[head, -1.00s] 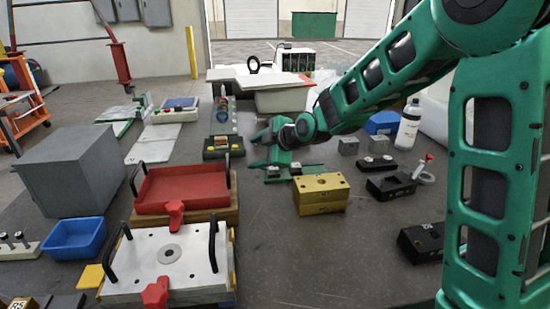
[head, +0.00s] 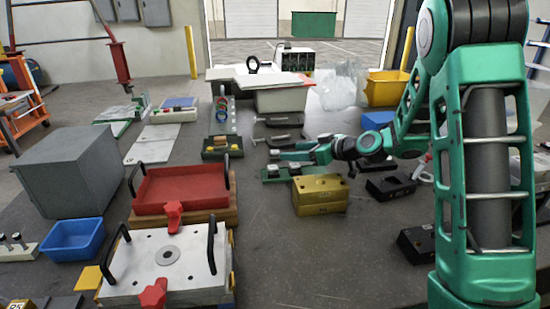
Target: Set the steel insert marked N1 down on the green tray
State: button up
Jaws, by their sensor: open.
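The green tray (head: 283,180) is a low green plate behind the yellow block. Small steel blocks sit on it, one at the left (head: 272,171) and one near the right (head: 295,168). No N1 mark is legible, so I cannot tell which block is the insert N1. My gripper (head: 273,150) is open, its fingers pointing left just behind and above the tray. My forearm and wrist cover the table to the right of the tray.
A yellow block (head: 320,195) stands directly in front of the tray. Black blocks (head: 390,187) lie to the right. A red tray (head: 182,190) and a white plate with black handles (head: 165,265) are at the left. The front middle table is clear.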

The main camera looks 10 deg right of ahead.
aim_at(278, 152)
jog(key=x, duration=0.7)
jog(key=shift+a, duration=0.2)
jog(key=c, duration=1.2)
jog(key=shift+c, duration=0.7)
jog(key=shift+r, duration=0.1)
